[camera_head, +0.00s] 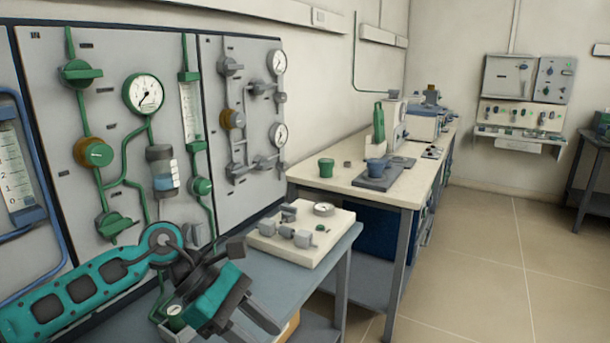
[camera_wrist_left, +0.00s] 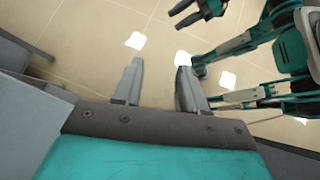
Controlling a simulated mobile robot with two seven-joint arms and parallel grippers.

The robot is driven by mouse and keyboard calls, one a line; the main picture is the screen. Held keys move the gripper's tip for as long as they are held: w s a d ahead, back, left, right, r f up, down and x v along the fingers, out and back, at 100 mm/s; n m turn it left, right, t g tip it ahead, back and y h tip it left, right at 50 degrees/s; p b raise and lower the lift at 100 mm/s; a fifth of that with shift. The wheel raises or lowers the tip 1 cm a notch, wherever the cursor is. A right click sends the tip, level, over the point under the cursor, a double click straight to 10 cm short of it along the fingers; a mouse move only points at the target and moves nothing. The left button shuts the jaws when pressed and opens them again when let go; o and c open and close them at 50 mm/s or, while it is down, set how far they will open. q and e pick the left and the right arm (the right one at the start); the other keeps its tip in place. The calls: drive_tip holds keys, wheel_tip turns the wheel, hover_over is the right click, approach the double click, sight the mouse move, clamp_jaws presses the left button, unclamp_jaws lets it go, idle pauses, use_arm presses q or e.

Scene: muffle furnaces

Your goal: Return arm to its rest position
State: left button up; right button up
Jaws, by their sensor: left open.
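My left arm comes in from the lower left in the head view, with teal and dark links. My left gripper (camera_head: 258,322) is at the bottom of that view, in front of the blue-grey bench. The left wrist view shows the gripper (camera_wrist_left: 160,78) open, its two grey fingers apart with nothing between them and tiled floor beyond. Teal and dark parts of my own body fill the right of the wrist view. A dark, claw-like part at its top edge may be my right gripper, but its jaws are unclear.
The bench (camera_head: 262,265) carries a pale board (camera_head: 300,245) with valves and a gauge. A panel (camera_head: 120,150) with green valves stands close behind the arm. A white-topped table (camera_head: 335,180) holds green and blue cups. The floor (camera_head: 480,260) at right is clear.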

use_arm(q)
drive_tip(key=s+d+r+n+t+h+p, duration=0.2)
drive_tip(key=d+r+n+t+h, duration=0.5)
drive_tip(key=n+h, duration=0.7)
drive_tip(key=a+f+n+t+y+p, duration=0.1)
drive_tip(key=a+f+n+t+y, duration=0.55)
drive_tip(key=n, duration=0.85)
drive_tip(key=a+f+n+t+y+p, duration=0.1)
drive_tip(key=a+f+n+t+y, duration=0.35)
drive_tip(key=f+n+y, duration=0.8)
drive_tip(key=s+a+f+n+g+y+p, duration=0.1)
drive_tip(key=s+a+f+n+g, duration=0.3)
drive_tip(key=s+n, duration=0.7)
drive_tip(key=a+f+n+y, duration=0.1)
drive_tip(key=a+f+n, duration=0.1)
drive_tip(key=a, duration=0.1)
drive_tip(key=shift+s+f+g, duration=0.3)
drive_tip(key=shift+f+g, duration=0.05)
drive_tip(key=shift+g, duration=0.05)
use_arm(e)
drive_tip(key=shift+s+d+r+h, duration=0.2)
drive_tip(key=shift+s+d+r, duration=0.25)
drive_tip(key=shift+r, duration=0.1)
drive_tip(key=shift+s+d+r+h, duration=0.2)
drive_tip(key=shift+s+d+r, duration=0.2)
drive_tip(key=shift+r, duration=0.15)
drive_tip(key=shift+a, duration=0.1)
